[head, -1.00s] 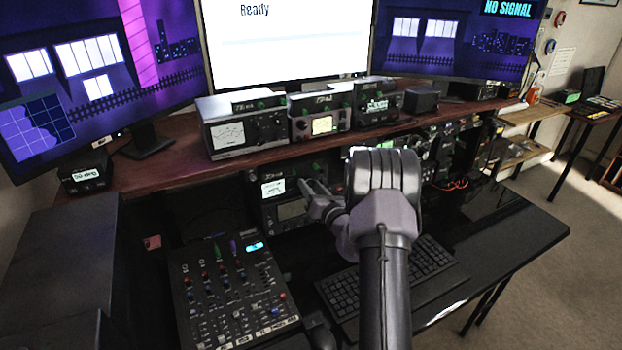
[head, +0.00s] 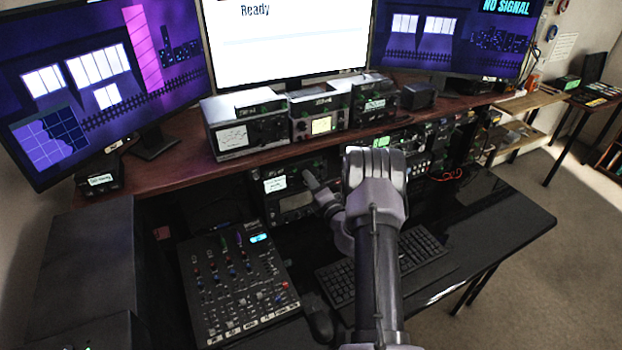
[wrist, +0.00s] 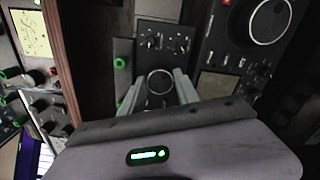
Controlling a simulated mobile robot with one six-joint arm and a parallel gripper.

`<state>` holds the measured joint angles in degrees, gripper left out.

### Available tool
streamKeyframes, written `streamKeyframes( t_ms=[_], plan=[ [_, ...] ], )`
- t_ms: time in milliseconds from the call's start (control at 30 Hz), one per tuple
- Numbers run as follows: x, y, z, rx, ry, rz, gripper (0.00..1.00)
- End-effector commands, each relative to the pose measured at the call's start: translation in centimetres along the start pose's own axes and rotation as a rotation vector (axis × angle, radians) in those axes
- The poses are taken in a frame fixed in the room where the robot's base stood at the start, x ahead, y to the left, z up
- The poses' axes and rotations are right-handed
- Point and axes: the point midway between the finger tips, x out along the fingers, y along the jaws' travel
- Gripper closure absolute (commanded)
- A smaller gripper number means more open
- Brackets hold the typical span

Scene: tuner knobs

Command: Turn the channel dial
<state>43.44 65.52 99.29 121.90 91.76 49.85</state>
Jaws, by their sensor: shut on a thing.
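The channel dial (wrist: 160,82) is a round dark knob with a pale rim on a dark panel, seen in the middle of the wrist view. My gripper (wrist: 158,92) has one grey finger on each side of it and is shut on it. In the head view my gripper (head: 312,183) reaches the front of the radio (head: 272,185) below the wooden shelf. There the dial itself is hidden behind my fingers and arm. The dial's pointer position cannot be told.
Two small knobs (wrist: 165,42) sit above the dial. A larger dial (wrist: 270,20) is at the right on a neighbouring unit. A mixer (head: 235,285) and a keyboard (head: 345,285) lie on the desk below. Several radios (head: 248,133) stand on the shelf (head: 180,175).

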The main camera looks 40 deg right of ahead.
Motion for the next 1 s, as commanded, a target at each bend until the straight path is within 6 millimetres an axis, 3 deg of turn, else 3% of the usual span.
streamKeyframes(
  t_ms=[767, 800, 900, 1000],
  plan=[
    [-0.05, -0.11, -0.07, 0.099, 0.001, -0.002, 1.0],
    [-0.05, -0.11, -0.07, 0.098, 0.001, -0.002, 0.6],
    [-0.04, -0.09, -0.05, 0.098, 0.001, -0.001, 0.41],
    [-0.02, -0.05, -0.03, 0.098, 0.0, -0.001, 0.41]
  ],
)
